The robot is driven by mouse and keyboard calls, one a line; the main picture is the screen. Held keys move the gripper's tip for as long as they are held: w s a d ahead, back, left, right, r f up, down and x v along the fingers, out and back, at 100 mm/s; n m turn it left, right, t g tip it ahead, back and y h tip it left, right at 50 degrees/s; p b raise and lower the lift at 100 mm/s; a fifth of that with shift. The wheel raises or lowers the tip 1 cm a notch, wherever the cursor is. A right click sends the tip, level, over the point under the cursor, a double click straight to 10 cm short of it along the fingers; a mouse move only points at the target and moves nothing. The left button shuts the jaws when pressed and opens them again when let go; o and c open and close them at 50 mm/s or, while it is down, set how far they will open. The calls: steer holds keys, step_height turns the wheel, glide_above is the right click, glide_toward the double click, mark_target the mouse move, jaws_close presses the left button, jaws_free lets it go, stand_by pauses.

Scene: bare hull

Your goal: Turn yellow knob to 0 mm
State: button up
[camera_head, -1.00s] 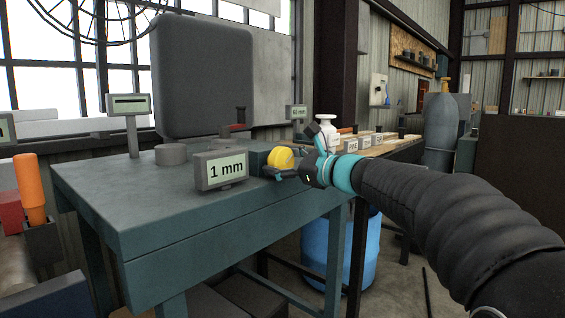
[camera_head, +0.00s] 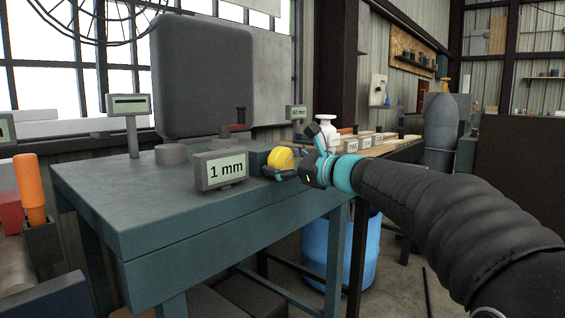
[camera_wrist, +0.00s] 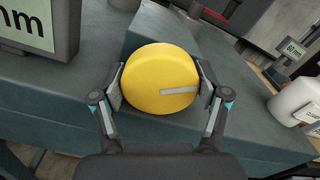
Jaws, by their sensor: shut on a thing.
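The yellow knob (camera_head: 281,158) is on the face of a dark teal block (camera_head: 259,157) at the right end of the teal table. In the wrist view the knob (camera_wrist: 158,79) is round, with a grey pointer line directed to the right and slightly up. My gripper (camera_wrist: 160,88) has one finger on each side of the knob and is shut on it; it also shows in the head view (camera_head: 283,171). A display (camera_head: 221,169) on the table beside the knob reads "1 mm".
A white bottle (camera_head: 326,130) and several labelled boxes stand on a bench behind. A blue barrel (camera_head: 335,250) stands below.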

steer(key=o, duration=1.2)
steer(key=shift+c, duration=0.2)
steer(key=v, duration=1.2)
steer(key=shift+s, duration=0.1)
